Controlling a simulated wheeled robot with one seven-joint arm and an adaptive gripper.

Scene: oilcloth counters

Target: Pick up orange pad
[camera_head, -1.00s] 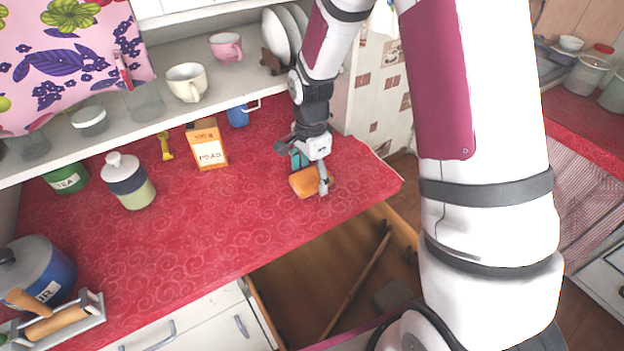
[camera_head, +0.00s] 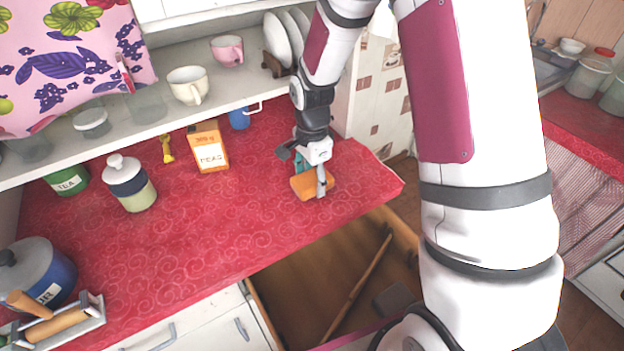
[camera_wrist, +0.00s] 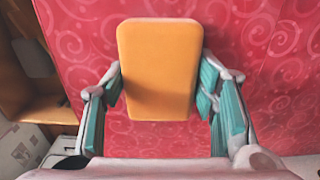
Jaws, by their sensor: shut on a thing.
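The orange pad (camera_head: 306,186) is a flat rounded rectangle at the right end of the red counter (camera_head: 230,220). My gripper (camera_head: 312,178) is over it, pointing down. In the wrist view the orange pad (camera_wrist: 160,68) lies between the teal-lined fingers of my gripper (camera_wrist: 160,85), one at each long side. The fingers are shut on it near its close end. I cannot tell whether the pad is clear of the counter or still touching it.
An open wooden drawer (camera_head: 290,287) is below the counter's front edge. An orange box (camera_head: 208,147), a blue mug (camera_head: 239,118) and a lidded jar (camera_head: 130,184) stand to the left. A shelf (camera_head: 150,125) with cups runs behind. The counter's middle is clear.

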